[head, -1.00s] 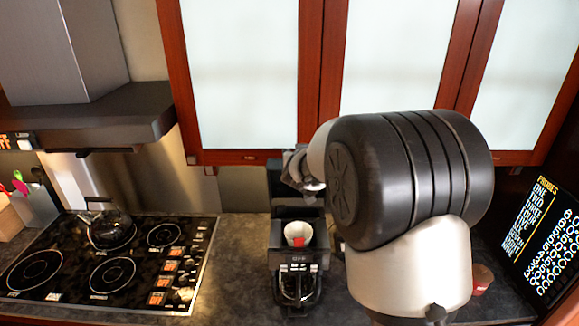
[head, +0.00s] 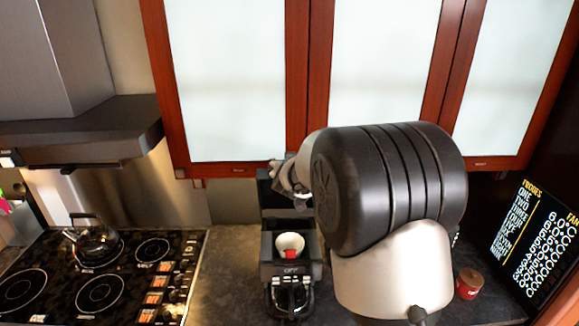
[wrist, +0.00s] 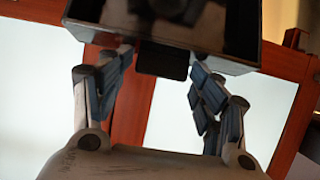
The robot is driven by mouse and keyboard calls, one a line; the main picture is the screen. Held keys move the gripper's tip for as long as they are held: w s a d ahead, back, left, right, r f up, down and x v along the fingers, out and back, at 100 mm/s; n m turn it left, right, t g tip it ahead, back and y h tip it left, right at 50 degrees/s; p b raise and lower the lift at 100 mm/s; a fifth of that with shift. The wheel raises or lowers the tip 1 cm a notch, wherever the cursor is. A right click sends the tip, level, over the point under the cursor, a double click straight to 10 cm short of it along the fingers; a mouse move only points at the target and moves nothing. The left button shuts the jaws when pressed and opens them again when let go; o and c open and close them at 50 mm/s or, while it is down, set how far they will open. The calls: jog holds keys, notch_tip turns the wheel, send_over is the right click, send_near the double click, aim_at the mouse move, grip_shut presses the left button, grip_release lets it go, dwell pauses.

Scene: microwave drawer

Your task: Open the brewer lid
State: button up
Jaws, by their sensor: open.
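The black brewer (head: 292,268) stands on the counter, right of the stove. Its top is open, and a white filter cup with a red patch (head: 290,243) shows inside. The dark lid (head: 268,198) stands raised at the brewer's back. My gripper (head: 291,180) is beside the upper part of the lid, partly hidden by my arm. In the wrist view my gripper (wrist: 160,62) is open, with its fingers apart below a dark boxy part that looks like the lid (wrist: 200,30). Whether the fingers touch it I cannot tell.
Cabinets with frosted doors (head: 385,75) hang above and behind the brewer. A stove (head: 105,275) with a kettle (head: 93,243) is at the left under a hood (head: 85,130). A red canister (head: 468,284) and a dark panel with lettering (head: 545,240) are at the right. Bare counter (head: 228,270) lies left of the brewer.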

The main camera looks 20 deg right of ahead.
jog(key=shift+s, duration=0.1)
jog(key=v, duration=1.1)
jog(key=shift+s+r, duration=0.25)
jog(key=shift+s, duration=0.1)
jog(key=shift+a, duration=0.1)
